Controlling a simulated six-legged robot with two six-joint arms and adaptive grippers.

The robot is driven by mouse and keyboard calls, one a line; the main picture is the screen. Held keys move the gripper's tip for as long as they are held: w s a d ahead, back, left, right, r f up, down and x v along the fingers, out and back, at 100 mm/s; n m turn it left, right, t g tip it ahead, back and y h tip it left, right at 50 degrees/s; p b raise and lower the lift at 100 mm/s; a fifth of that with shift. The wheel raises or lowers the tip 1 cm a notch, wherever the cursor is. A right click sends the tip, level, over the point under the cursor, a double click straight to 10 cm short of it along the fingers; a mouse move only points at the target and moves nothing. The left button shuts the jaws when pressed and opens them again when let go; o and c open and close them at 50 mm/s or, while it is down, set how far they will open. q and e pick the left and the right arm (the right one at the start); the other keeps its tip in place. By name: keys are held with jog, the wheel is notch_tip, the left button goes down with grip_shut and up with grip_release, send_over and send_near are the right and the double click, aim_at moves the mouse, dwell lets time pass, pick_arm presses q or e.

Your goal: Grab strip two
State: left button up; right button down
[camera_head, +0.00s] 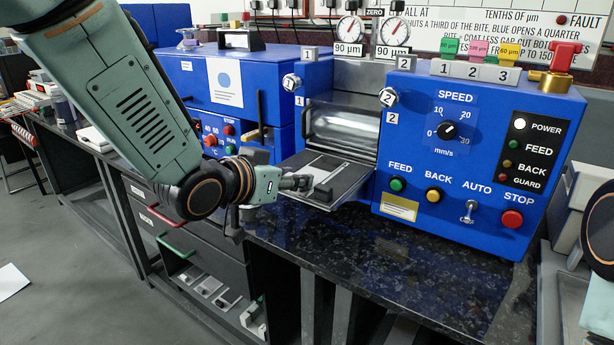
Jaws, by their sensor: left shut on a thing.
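My left gripper (298,183) is at the left edge of the metal feed tray (347,190) in front of the rolling machine (470,150). Its fingers are shut on a thin strip (325,166) that lies over the tray, dark with a pale patch. The fingers hide the strip's near end, and I cannot read any number on it. The shiny roller (345,128) sits just behind the tray. My right gripper is out of the picture; only part of my right arm shows at the right edge.
The blue machine's front carries FEED (397,184), BACK (433,195) and STOP (512,218) buttons. A second blue unit (215,85) stands behind my left arm. The dark stone benchtop (350,250) is clear in front. Drawers with handles (180,250) are below left.

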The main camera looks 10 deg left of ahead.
pick_arm(q)
notch_tip(320, 180, up, 18)
jog(key=p, duration=0.8)
